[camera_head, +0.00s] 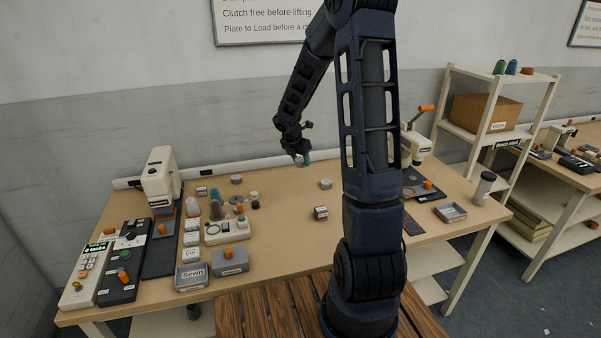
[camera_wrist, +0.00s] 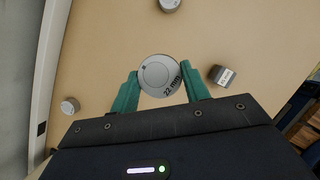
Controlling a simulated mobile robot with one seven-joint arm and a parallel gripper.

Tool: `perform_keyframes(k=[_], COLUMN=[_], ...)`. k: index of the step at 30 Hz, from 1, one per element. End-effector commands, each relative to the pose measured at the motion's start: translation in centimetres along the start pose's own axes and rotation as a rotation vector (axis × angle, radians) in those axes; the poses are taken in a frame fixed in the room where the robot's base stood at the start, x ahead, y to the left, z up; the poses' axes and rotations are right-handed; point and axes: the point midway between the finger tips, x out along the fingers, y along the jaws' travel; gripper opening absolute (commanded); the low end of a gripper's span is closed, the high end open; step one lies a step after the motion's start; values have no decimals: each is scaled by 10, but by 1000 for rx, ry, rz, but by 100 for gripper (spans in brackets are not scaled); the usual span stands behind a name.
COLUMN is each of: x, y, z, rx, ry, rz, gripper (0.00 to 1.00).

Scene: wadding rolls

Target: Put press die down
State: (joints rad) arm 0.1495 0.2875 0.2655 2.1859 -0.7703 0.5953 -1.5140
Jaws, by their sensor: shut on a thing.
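The press die is a round grey metal disc (camera_wrist: 158,76) marked "22 mm" in the wrist view. It sits between the two green fingers of my gripper (camera_wrist: 160,90), which are shut on it. In the head view my gripper (camera_head: 301,160) is over the back middle of the workbench (camera_head: 285,210). The die is hard to make out there, and I cannot tell how far it is above the bench top.
A sewing machine (camera_head: 160,180) and spools crowd the left; a press (camera_head: 416,142) and tray (camera_head: 450,212) are right. The bench middle is fairly clear.

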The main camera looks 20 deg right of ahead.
Motion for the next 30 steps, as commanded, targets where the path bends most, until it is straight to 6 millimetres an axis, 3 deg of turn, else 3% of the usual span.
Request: perform_keyframes(k=[7,11,24,30], x=[-22,-22,0,9], y=[3,20,146,182], z=[11,21,85,103], rx=[-1,-9,-76,-95], ry=[-1,0,0,0], rz=[1,6,35,42], gripper=[14,14,14,14])
